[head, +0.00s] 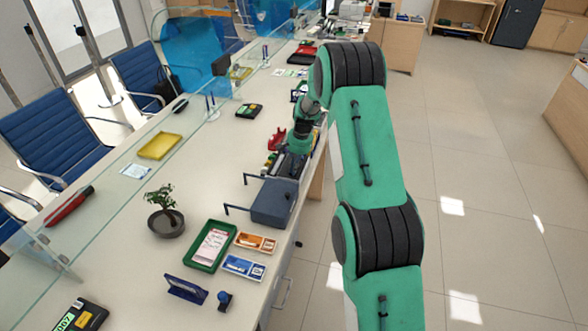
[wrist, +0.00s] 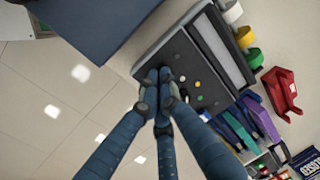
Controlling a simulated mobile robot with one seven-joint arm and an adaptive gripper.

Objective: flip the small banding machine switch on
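The small banding machine (wrist: 178,48) is a dark grey box with a light grey panel and a few small coloured round buttons on its top, in the wrist view. In the head view it is mostly hidden behind my gripper (head: 299,146), at the counter's right edge. My gripper (wrist: 160,78) has its fingers drawn together with nothing seen between them. Its fingertips overlap the button face of the machine in the wrist view, left of the coloured buttons (wrist: 198,97). I cannot tell whether they touch it. I cannot make out the switch or its position; the fingers may cover it.
A blue-grey box machine (head: 274,203) stands close by on the near side. A red tape dispenser (wrist: 281,94), paper rolls (wrist: 245,38) and blue and purple binders (wrist: 260,118) crowd the other side. A glass screen (head: 95,185) runs along the counter. The floor at right is clear.

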